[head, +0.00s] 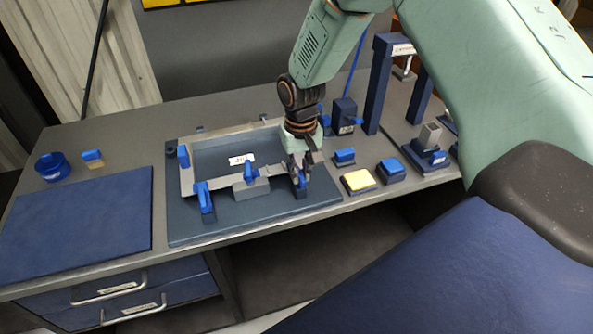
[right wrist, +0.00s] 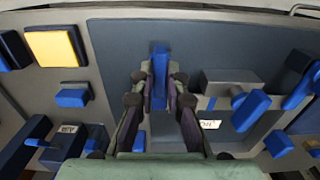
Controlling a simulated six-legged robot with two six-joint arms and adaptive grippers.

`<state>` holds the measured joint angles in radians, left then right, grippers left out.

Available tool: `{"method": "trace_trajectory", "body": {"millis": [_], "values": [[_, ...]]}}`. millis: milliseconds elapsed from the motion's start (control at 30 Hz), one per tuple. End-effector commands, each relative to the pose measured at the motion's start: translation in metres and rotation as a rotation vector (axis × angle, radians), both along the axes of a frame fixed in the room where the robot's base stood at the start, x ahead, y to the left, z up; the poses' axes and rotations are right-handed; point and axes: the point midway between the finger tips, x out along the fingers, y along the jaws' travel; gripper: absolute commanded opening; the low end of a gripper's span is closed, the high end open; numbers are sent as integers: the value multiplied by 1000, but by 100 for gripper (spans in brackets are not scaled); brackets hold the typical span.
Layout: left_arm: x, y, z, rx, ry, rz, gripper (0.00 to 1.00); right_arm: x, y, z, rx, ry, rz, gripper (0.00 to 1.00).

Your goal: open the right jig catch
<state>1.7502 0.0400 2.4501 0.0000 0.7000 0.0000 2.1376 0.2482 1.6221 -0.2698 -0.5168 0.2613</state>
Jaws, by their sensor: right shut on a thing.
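The jig (head: 275,208) is a dark blue-grey plate on the bench with a light metal frame (head: 187,183) on it. Blue catches stand along its front edge: a left one (head: 204,198), a middle clamp (head: 251,174) and the right jig catch (head: 302,183). My right gripper (head: 299,172) reaches down over the right catch. In the right wrist view its fingers (right wrist: 160,88) are closed around the blue lever (right wrist: 159,62) of that catch. The catch's base is partly hidden by the fingers. My left gripper is not in view.
A blue press frame (head: 378,85) stands behind. A blue mat (head: 80,225) and round blue cup (head: 52,167) lie left.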

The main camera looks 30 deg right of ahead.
Motion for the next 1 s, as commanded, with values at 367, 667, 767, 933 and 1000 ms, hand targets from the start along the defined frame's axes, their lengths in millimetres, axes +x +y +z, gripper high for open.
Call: {"method": "trace_trajectory", "body": {"millis": [367,667,767,933,1000], "values": [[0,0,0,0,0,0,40,0,0,0,0,0,-2,0],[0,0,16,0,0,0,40,0,0,2,-1,1,-140,0],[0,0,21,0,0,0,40,0,0,2,-1,1,-193,0],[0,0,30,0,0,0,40,-1,0,2,0,2,-285,0],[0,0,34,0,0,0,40,0,0,2,0,2,-323,0]]}}
